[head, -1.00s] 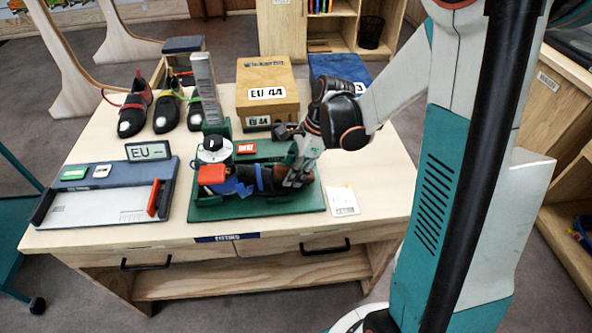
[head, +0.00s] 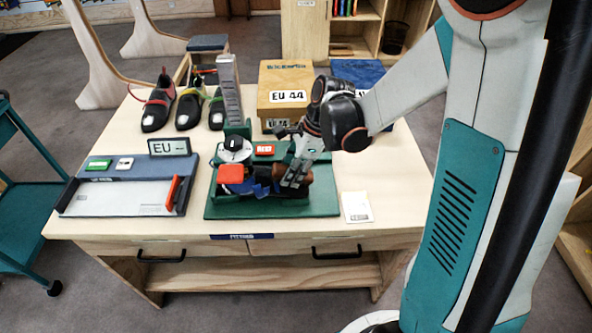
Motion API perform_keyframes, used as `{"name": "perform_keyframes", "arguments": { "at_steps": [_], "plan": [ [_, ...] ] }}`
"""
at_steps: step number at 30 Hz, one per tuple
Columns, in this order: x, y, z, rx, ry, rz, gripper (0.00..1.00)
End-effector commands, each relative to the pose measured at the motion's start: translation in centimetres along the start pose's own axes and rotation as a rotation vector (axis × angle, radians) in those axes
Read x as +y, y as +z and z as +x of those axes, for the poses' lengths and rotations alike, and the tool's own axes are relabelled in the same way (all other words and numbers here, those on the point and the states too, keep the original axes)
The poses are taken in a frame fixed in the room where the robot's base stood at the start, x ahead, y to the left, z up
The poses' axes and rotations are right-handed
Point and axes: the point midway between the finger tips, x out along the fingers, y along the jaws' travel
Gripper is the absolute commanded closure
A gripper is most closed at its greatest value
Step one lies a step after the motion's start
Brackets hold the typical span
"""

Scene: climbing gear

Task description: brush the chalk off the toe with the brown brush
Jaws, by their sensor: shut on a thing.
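A dark shoe with blue parts (head: 262,183) lies in a green holder (head: 228,209) on the table. A red block (head: 230,174) and a white round part with a black top (head: 233,149) are at its left end. My gripper (head: 292,181) reaches down over the shoe's right part, with its fingers shut on what looks like the brown brush. The brush is mostly hidden by the fingers and blends with the dark shoe. I cannot make out chalk on this shoe, or whether the brush touches it.
Several dark shoes with white toe patches (head: 183,112) stand at the back left. A grey upright (head: 230,88) and an EU 44 box (head: 285,82) stand behind the holder. A measuring tray (head: 118,198) lies left; a white card (head: 357,207) lies right. The table's front strip is clear.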

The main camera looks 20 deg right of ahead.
Motion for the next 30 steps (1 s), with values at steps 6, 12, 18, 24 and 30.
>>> {"name": "perform_keyframes", "arguments": {
  "at_steps": [6,12,18,24,30],
  "plan": [
    [0.0,0.0,-0.2,0.000,0.000,0.000,0.85],
    [0.0,0.0,-1.8,0.000,-0.001,0.001,0.85],
    [0.0,0.1,-3.6,0.000,-0.001,0.000,0.85],
    [0.0,0.0,-5.4,0.000,-0.001,0.001,0.85],
    [0.0,-0.1,-6.1,0.000,0.000,0.001,0.85]
  ]
}}
